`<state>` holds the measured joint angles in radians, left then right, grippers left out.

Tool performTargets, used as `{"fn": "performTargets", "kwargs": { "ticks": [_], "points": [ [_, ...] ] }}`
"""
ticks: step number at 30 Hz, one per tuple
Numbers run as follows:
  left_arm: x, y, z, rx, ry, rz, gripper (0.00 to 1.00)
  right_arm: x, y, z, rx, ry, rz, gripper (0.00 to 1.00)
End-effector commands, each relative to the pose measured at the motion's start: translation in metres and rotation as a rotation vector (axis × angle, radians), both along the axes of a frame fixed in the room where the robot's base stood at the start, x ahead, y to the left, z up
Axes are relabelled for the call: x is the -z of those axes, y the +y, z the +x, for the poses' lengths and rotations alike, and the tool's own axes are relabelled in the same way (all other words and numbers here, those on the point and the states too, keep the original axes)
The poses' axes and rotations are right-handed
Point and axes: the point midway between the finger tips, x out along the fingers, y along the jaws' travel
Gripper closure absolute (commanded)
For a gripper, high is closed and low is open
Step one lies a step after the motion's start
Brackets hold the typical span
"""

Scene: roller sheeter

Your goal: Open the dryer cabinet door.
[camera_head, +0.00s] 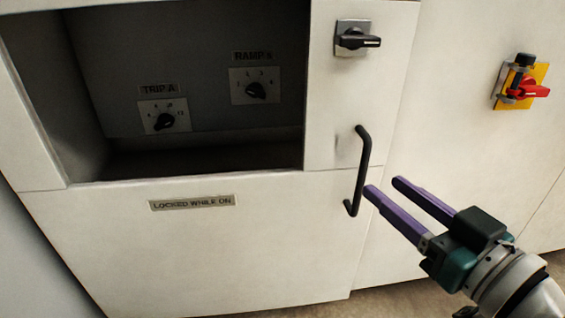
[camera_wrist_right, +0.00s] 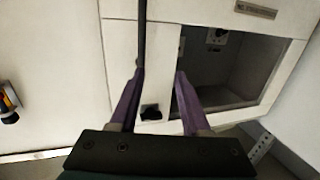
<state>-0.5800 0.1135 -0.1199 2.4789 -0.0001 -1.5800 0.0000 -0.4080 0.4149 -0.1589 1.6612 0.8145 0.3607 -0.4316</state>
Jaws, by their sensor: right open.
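The dryer cabinet (camera_head: 230,245) has a pale front with a black bar handle (camera_head: 363,165) standing near its right edge. The handle also shows as a dark vertical bar in the wrist view (camera_wrist_right: 142,35). My right gripper (camera_head: 385,187) is open and empty, its purple fingers pointing at the handle's lower part from the right. In the wrist view (camera_wrist_right: 159,74) the handle's end lies close to the left fingertip; I cannot tell whether they touch. The door appears closed. My left gripper is not in view.
A black rotary switch (camera_head: 356,40) sits above the handle. A LOCKED WHILE ON label (camera_head: 193,202) is below. A red-and-yellow switch (camera_head: 522,88) juts from the right panel.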

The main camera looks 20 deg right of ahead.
Motion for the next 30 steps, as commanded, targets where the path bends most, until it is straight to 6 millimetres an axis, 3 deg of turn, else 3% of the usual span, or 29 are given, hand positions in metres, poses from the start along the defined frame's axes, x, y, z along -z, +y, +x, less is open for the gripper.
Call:
{"fn": "performTargets", "kwargs": {
  "ticks": [1,5,11,21,30],
  "points": [
    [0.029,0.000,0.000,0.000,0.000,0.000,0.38,0.027,-0.007,0.000,0.020,-0.017,-0.005,0.53],
    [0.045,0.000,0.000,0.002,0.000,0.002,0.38,0.039,-0.019,0.000,0.058,-0.050,-0.012,0.53],
    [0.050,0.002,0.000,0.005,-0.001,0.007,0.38,0.040,-0.024,0.010,0.074,-0.064,-0.013,0.53],
    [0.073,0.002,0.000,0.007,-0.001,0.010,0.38,0.040,-0.026,0.073,0.072,-0.064,-0.012,0.53],
    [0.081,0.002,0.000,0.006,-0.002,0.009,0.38,0.039,-0.027,0.099,0.071,-0.059,-0.013,0.53]
  ]
}}
